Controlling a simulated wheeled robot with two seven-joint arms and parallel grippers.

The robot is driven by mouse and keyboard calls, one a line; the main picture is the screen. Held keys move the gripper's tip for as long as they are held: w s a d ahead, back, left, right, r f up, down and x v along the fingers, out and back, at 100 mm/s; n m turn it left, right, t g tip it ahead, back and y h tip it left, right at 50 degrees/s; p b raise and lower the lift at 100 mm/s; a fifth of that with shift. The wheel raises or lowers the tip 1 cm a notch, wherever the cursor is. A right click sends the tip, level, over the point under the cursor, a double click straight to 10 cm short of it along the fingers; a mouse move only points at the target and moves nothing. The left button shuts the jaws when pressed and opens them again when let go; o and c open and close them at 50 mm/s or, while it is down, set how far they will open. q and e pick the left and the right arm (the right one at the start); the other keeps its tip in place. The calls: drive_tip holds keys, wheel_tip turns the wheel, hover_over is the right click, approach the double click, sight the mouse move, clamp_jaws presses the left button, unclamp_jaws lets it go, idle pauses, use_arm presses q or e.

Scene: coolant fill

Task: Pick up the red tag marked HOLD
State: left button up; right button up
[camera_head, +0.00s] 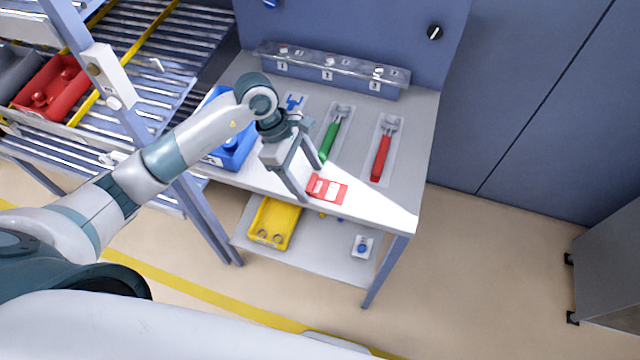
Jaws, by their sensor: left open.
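The red tag (327,188) lies flat near the front edge of the grey workbench (405,205). It has white patches; its lettering is too small to read. My left gripper (312,183) comes in from the left and is above the bench, with its fingers pointing down and apart. The fingertips are close to the tag's left side. I cannot tell whether they touch it. No object shows between the fingers. My right gripper is not in view.
A green-handled tool (329,141) and a red-handled tool (381,157) lie behind the tag. A blue bin (232,150) stands left of the gripper. A clear-lidded box (335,72) stands at the back. A yellow tray (273,224) sits on the lower shelf. The bench's right front corner is clear.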

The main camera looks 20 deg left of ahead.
use_arm(q)
drive_tip(key=c, duration=1.1)
drive_tip(key=shift+r, duration=0.15)
drive_tip(key=shift+r+b, duration=0.45)
drive_tip(key=r+b, duration=0.2)
drive_tip(key=r, duration=0.1)
drive_tip(key=shift+s+d, duration=0.1)
drive_tip(key=shift+d, duration=0.2)
drive_tip(key=shift+s+d+r+b, duration=0.6)
drive_tip(key=shift+s+d+r, duration=0.5)
drive_tip(key=shift+d, duration=0.45)
drive_tip(key=shift+s+d+r+b, duration=0.65)
drive_tip(key=shift+s+d+r, duration=0.45)
drive_tip(key=shift+d, duration=0.45)
drive_tip(key=shift+s+d+r+b, duration=0.6)
drive_tip(key=shift+s+d+r, duration=0.25)
drive_tip(key=shift+d+r, duration=0.55)
drive_tip(key=shift+d+f, duration=0.15)
